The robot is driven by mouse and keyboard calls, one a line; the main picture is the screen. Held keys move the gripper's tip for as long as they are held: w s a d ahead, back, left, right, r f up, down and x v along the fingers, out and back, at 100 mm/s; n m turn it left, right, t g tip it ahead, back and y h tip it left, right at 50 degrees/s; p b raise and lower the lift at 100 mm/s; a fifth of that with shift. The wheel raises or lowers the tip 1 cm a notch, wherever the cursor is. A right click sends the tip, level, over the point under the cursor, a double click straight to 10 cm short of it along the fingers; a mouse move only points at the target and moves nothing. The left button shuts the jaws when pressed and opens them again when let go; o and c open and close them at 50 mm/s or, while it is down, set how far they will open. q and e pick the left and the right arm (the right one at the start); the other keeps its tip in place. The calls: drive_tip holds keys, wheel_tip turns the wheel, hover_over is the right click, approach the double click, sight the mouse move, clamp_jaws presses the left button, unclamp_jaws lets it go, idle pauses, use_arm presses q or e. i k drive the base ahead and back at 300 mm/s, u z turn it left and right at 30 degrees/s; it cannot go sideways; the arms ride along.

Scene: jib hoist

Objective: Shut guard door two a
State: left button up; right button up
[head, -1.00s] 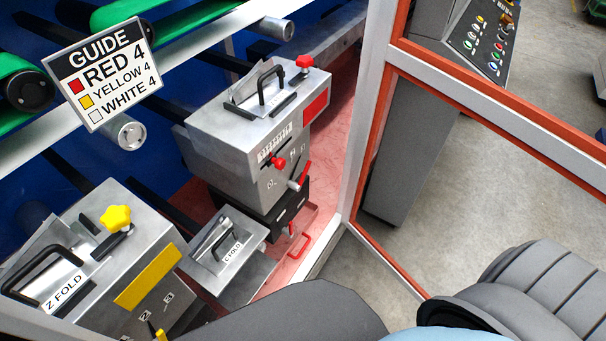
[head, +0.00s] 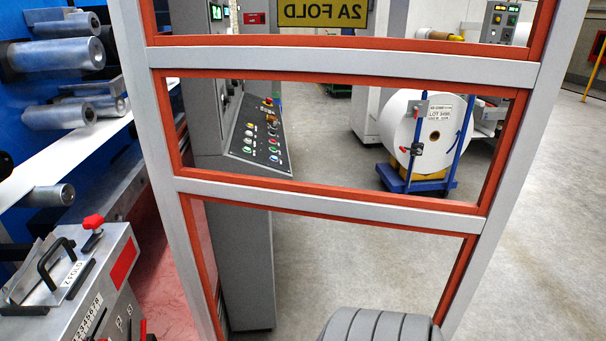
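The guard door (head: 345,66) is a grey metal frame with orange inner edging and see-through panels. It fills the middle of the head view and stands swung out from the machine, its left post beside the machine opening. A yellow sign (head: 322,13) at its top reads 2A FOLD in mirror writing, so I see the door's back face. Neither of my grippers is in view; a grey ribbed part shows at the bottom edge, in front of the door.
A Z FOLD unit (head: 115,262) with a black handle and red knob stands at lower left, below metal rollers (head: 62,53). Through the door show a control console (head: 258,140) and a paper roll (head: 412,125) on a blue stand. The floor at right is clear.

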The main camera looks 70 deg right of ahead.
sight(532, 76)
drive_tip(key=z, duration=0.05)
drive_tip(key=k, duration=1.65)
drive_tip(key=z, duration=3.1)
drive_tip(key=i, duration=3.5)
drive_tip(key=u, duration=4.1)
drive_tip(key=i, duration=1)
drive_tip(key=u, duration=0.05)
